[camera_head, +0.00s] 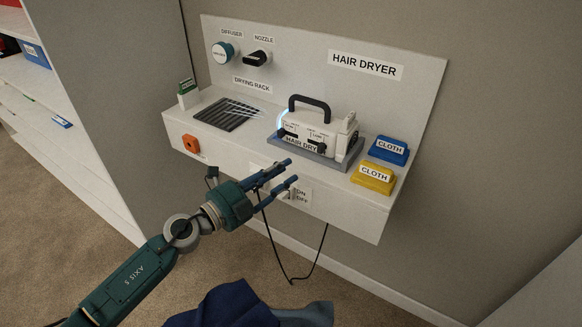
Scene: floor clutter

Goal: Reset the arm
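My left gripper (286,174) is on a green and grey arm that comes in from the lower left. Its two blue fingers are apart with nothing seen between them. The fingertips are in front of the shelf's front face, close to the ON/OFF label (302,195); I cannot tell whether they touch anything. The white hair dryer unit (318,130) with a black handle stands on a grey tray (343,162) on the shelf, above and behind the fingers. My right gripper does not show.
A diffuser (223,53) and nozzle (257,59) hang on the panel. A black cable (291,280) loops below. Dark blue fabric (235,305) lies at the bottom. White shelving stands left.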

